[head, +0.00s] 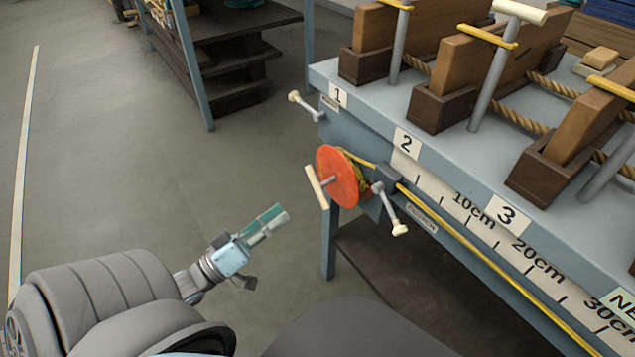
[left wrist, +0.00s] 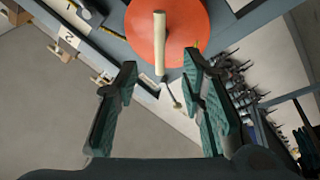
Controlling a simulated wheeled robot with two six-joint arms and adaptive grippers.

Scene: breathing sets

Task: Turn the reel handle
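The reel is an orange disc (head: 343,177) on the front side of the bench, with yellow cord behind it. Its cream bar handle (head: 316,187) sticks out in front of the disc on a short grey shaft. My left gripper (head: 270,222) is left of and below the reel, apart from it. In the left wrist view the orange disc (left wrist: 176,25) and the cream handle (left wrist: 159,42) lie just beyond the fingertips (left wrist: 160,72). The fingers are spread and empty, with the handle roughly in line with the gap. My right gripper is in neither view.
A blue-grey bench (head: 450,122) carries wooden blocks, grey posts and ropes. A crank (head: 390,210) sits right of the reel and another crank (head: 306,106) at the bench corner. A ruler strip (head: 470,207) runs along the front.

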